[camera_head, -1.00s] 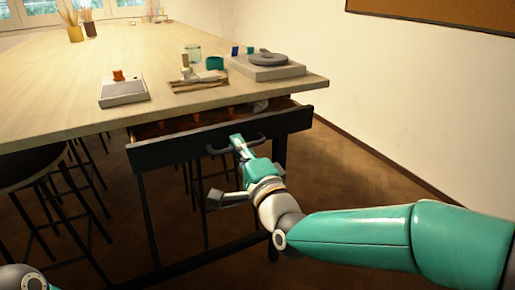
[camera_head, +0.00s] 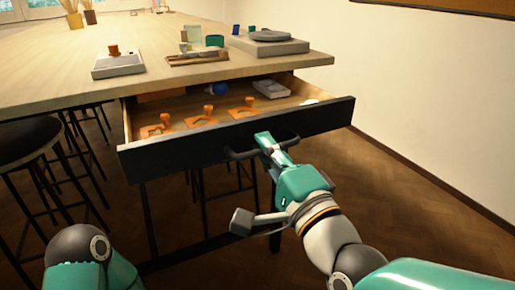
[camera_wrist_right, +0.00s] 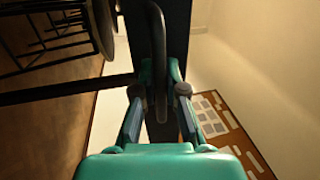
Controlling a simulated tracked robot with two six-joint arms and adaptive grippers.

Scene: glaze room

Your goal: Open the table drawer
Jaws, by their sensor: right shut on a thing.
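The table drawer (camera_head: 180,158) has a dark front and is pulled well out from under the pale wooden tabletop (camera_head: 60,75). Its inside shows several orange tools, a blue round thing and a pale box. My right gripper (camera_head: 265,142) is at the drawer's dark bar handle (camera_head: 240,155), right of the middle of the front. In the right wrist view its fingers (camera_wrist_right: 160,90) are shut around the handle (camera_wrist_right: 157,50). My left gripper is not in view; only part of my left arm shows at the lower left.
A grey scale (camera_head: 118,65) with an orange thing on it, a wooden tray (camera_head: 197,58), small jars and a grey turntable (camera_head: 265,44) stand on the tabletop. Dark stools (camera_head: 35,140) stand at the left. The floor at the right is clear.

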